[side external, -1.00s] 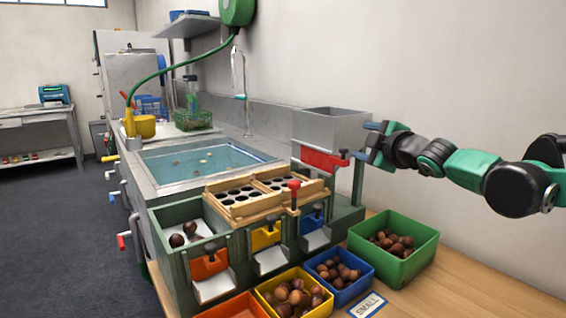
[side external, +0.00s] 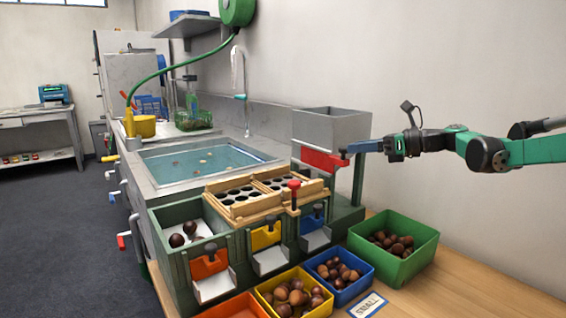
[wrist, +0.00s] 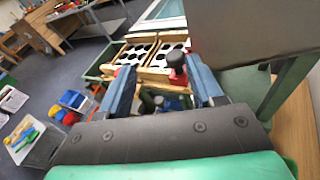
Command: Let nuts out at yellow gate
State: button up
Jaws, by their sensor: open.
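The yellow gate (side external: 266,237) with a dark knob is on the front of the green sorter, between the orange gate (side external: 209,265) and the blue gate (side external: 311,221). It looks shut. A small white chute (side external: 270,260) below it is bare. The yellow bin (side external: 266,291) in front holds several brown nuts. My gripper (side external: 345,150) is open, high to the right of the yellow gate, at the knob end of the hopper's red gate (side external: 320,160). In the wrist view my gripper (wrist: 162,92) shows spread blue fingers, with a dark knob between or beyond them; contact is unclear.
The grey hopper (side external: 330,128) stands behind the red gate. A wooden tray with holes (side external: 265,192) and a red-topped handle (side external: 294,186) sit atop the sorter. Nuts lie in the left compartment (side external: 190,228). Blue (side external: 362,288) and green (side external: 415,262) bins hold nuts.

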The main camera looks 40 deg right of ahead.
jog(key=s+d+f+n+g+y, duration=0.1)
jog(key=s+d+f+n+g, duration=0.2)
jog(key=s+f+n+g, duration=0.2)
notch_tip(320, 180, down, 2)
jog(key=shift+s+d+f+g, duration=0.1)
jog(key=shift+s+d+g, duration=0.2)
jog(key=shift+s+g, duration=0.1)
jog(key=shift+c, duration=0.3)
